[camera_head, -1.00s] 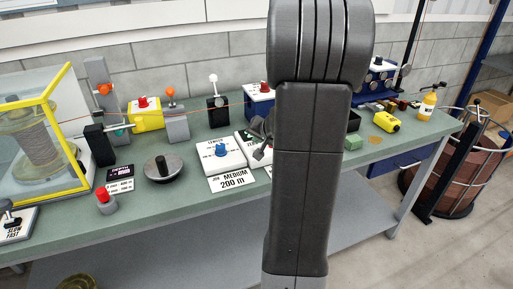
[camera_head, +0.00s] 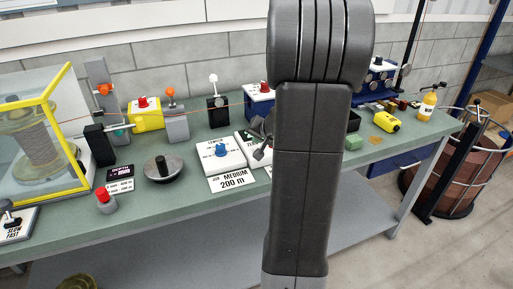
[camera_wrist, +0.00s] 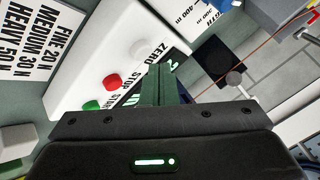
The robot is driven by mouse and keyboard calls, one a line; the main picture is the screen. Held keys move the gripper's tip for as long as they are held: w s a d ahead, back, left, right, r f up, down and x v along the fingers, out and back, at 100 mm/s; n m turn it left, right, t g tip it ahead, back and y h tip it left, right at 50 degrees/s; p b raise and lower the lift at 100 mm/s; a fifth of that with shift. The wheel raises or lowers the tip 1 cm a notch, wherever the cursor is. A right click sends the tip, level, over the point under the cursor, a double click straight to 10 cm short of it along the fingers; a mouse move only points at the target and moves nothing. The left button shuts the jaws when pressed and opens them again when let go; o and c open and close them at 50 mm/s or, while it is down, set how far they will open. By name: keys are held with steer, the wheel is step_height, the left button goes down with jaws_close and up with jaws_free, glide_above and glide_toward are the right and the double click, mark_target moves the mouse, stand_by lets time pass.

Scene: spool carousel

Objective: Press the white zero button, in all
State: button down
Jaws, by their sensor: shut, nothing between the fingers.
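The white zero button (camera_wrist: 137,50) sits on a white control box (camera_wrist: 88,47) beside the printed word ZERO in the wrist view. A red button (camera_wrist: 112,82) by STOP and a green button (camera_wrist: 92,105) by START are in line with it. My gripper (camera_wrist: 161,68) is shut and empty. Its fingertips show just right of the white button, over the dark display strip. I cannot tell whether they touch the box. In the head view my arm hides most of this box and the buttons.
A box with a blue knob (camera_head: 221,150) and a MEDIUM 200 m card (camera_head: 231,180) stand left of my arm on the green bench. A black round dial (camera_head: 164,168), a red button (camera_head: 102,194) and a yellow-framed case (camera_head: 75,130) are further left.

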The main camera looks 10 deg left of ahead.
steer(key=shift+f, duration=0.1)
steer(key=shift+f, duration=0.35)
steer(key=shift+f, duration=0.5)
stand_by(0.8)
steer(key=shift+r, duration=0.15)
steer(key=shift+r+p, duration=0.8)
steer(key=shift+p, duration=0.35)
step_height(320, 180, up, 5)
steer(key=p, duration=0.6)
steer(key=shift+f, duration=0.1)
stand_by(0.3)
